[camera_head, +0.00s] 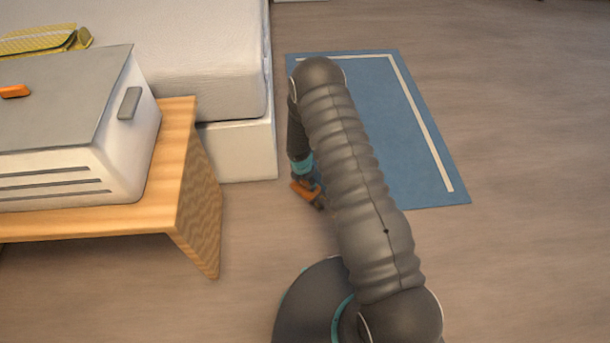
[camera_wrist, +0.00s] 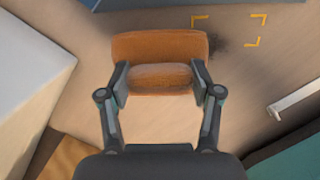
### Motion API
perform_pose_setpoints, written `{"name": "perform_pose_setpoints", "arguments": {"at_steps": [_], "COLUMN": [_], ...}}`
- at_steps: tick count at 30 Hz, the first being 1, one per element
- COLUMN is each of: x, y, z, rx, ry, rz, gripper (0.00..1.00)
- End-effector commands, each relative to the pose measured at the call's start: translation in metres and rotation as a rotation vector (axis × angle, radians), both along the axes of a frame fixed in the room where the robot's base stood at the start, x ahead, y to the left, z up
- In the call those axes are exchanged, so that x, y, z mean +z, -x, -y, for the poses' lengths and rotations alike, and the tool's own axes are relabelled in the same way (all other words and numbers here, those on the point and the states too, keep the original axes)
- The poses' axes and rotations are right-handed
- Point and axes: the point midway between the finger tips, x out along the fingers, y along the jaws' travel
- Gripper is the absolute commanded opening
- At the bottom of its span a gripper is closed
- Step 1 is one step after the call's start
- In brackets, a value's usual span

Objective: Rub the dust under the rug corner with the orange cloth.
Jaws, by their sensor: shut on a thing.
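My gripper (camera_wrist: 160,78) is shut on the orange cloth (camera_wrist: 160,46), a thick pad held between both fingertips. In the head view the cloth (camera_head: 303,193) shows low by the wood floor, near the rug's near left corner; my arm hides part of the gripper. The dust (camera_wrist: 218,45) is a dark smudge on bare floor at the cloth's right end, partly within yellow corner marks (camera_wrist: 262,20). The cloth may cover some of it. I cannot tell whether the cloth touches the floor. The blue rug (camera_head: 410,130) with a cream stripe lies flat; its edge (camera_wrist: 150,4) tops the wrist view.
A white bed base (camera_head: 240,150) stands left of the rug. A wooden bench (camera_head: 200,190) carries a grey-topped chest (camera_head: 60,90) with a small orange thing (camera_head: 14,91). A yellow item (camera_head: 45,40) lies on the bed. Floor to the right (camera_head: 530,150) is clear.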

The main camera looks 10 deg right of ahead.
Motion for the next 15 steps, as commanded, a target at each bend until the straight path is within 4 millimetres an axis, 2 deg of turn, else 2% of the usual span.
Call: {"name": "perform_pose_setpoints", "arguments": {"at_steps": [1, 6, 15], "x": [0.009, 0.02, 0.021], "y": [0.0, 0.0, 0.0], "z": [0.0, -0.002, -0.002], "rx": [0.0, 0.002, 0.002], "ry": [0.0, 0.0, 0.0], "rz": [0.0, 0.001, 0.001], "gripper": [0.36, 0.36, 0.36]}}
